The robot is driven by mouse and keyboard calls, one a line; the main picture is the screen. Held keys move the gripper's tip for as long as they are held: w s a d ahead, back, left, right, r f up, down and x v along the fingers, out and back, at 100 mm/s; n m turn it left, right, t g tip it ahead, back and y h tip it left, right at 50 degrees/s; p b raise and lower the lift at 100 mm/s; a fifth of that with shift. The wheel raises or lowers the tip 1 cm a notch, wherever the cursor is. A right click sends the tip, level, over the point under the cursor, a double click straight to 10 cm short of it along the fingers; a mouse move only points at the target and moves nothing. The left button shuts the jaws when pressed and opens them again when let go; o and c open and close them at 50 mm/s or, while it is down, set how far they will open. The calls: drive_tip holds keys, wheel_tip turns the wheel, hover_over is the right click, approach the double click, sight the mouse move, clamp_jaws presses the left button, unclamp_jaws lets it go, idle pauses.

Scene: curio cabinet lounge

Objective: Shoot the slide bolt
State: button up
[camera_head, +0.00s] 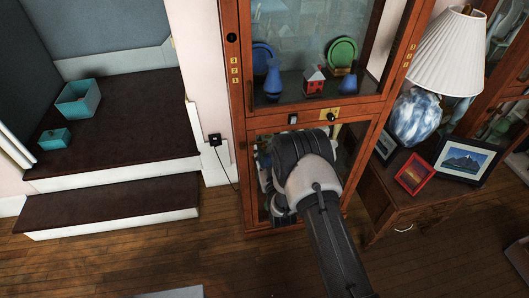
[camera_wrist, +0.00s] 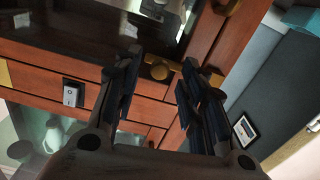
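A brass slide bolt with a round knob (camera_wrist: 160,72) sits on the reddish wood frame of the cabinet (camera_head: 245,100), in the upper middle of the wrist view. My gripper (camera_wrist: 162,64) is open, with one dark finger on each side of the knob and a gap between them. Whether a finger touches the bolt I cannot tell. In the head view my wrist and forearm stand before the lower cabinet door and hide the fingers and what lies behind them.
Vases and plates stand behind the upper glass. A side table (camera_head: 385,187) with lamp (camera_head: 415,115) and framed pictures is close right. Steps (camera_head: 120,170) lie left.

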drive_tip(key=shift+x, duration=1)
clamp_jaws()
